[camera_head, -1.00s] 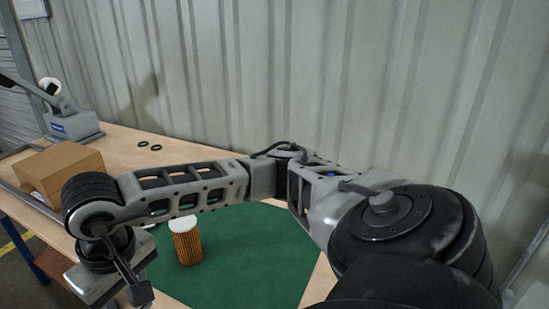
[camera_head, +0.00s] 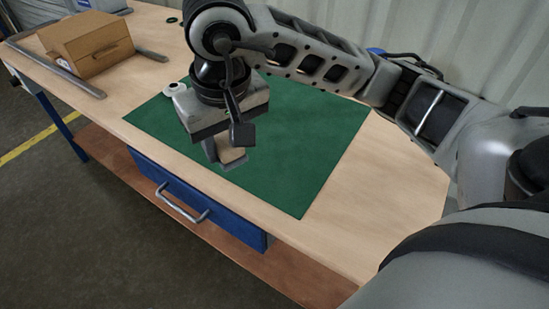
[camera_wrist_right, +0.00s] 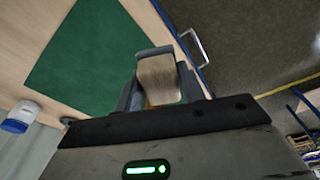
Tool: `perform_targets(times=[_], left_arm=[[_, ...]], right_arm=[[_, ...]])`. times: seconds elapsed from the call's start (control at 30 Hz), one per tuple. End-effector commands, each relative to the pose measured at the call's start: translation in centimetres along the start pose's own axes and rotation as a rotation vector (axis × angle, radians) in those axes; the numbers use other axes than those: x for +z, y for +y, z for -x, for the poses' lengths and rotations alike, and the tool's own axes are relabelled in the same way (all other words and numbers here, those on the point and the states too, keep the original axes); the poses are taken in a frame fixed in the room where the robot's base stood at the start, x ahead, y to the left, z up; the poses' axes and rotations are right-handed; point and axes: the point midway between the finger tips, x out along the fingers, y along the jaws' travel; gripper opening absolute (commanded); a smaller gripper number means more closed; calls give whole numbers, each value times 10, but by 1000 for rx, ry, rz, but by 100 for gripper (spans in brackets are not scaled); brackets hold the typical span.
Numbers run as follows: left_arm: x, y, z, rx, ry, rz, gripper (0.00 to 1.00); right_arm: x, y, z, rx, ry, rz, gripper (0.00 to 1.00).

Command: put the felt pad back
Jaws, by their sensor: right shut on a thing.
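My right gripper (camera_head: 226,155) hangs over the green mat, pointing down, near its front left part. It is shut on a tan, block-like piece (camera_head: 232,154), which looks like the felt pad. In the right wrist view the tan piece (camera_wrist_right: 158,80) sits between the grey fingers (camera_wrist_right: 160,85), with a sliver of orange below it. Part of it is hidden by the fingers. My left gripper is not in view.
The green mat (camera_head: 300,150) lies on the wooden bench (camera_head: 380,185). A small white round thing (camera_head: 175,89) is by the mat's back left edge. A cardboard box (camera_head: 88,45) stands further left. A blue drawer (camera_head: 235,220) with a handle is under the front edge.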

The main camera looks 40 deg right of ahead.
Motion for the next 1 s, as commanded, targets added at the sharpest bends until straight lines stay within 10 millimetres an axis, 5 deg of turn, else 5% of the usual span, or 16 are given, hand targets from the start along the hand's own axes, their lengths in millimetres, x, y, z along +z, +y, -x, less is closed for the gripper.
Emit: perform_targets(times=[0.2, 0.4, 0.73, 1.0], left_arm=[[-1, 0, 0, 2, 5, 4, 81], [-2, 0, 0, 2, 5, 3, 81], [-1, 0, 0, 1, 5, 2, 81], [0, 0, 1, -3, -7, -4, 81]], right_arm=[[-12, 55, -28, 4, -8, -9, 18], [-17, 88, -65, 3, -9, -4, 18], [-20, 110, -95, 2, -4, -3, 18], [-16, 109, -123, 0, -1, 0, 18]])
